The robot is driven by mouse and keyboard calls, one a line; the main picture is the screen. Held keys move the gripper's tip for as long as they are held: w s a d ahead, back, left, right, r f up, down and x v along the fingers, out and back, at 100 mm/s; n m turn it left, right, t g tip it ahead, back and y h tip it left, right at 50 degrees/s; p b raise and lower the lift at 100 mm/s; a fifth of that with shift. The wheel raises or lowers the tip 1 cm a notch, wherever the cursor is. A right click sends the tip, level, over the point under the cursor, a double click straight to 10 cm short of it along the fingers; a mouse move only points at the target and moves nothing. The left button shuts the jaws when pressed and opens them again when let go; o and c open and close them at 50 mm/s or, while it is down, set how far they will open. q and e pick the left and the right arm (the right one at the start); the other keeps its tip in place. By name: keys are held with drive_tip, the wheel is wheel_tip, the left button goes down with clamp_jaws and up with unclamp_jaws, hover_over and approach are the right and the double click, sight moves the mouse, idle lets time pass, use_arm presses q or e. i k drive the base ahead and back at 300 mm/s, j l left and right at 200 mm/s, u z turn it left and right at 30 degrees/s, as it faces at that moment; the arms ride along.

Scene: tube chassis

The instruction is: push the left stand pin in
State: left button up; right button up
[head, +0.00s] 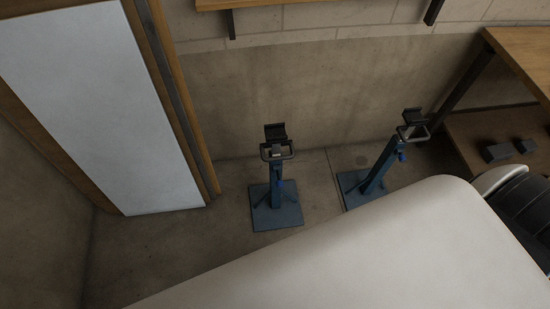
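The left stand (276,195) is a blue post on a square blue base plate, upright on the floor near the middle of the head view. It has a dark bracket and a loop-shaped handle at its top. A small brighter blue part (281,184) on the post's side may be its pin; it is too small to tell how far in it sits. A similar right stand (376,172) is to the right, appearing tilted, with its own small blue part (402,156). Neither of my grippers is in view.
My pale arm link fills the lower right and hides the floor there. A wooden table with a lower shelf (480,130) stands at the right, with dark blocks (499,152) on it. A white wood-framed panel (95,100) is at the left. A concrete wall (300,95) is behind the stands.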

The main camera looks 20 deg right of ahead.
sight(280, 184)
drive_tip(key=z, duration=0.8)
drive_tip(key=l+u, duration=0.25)
drive_tip(key=l, duration=0.15)
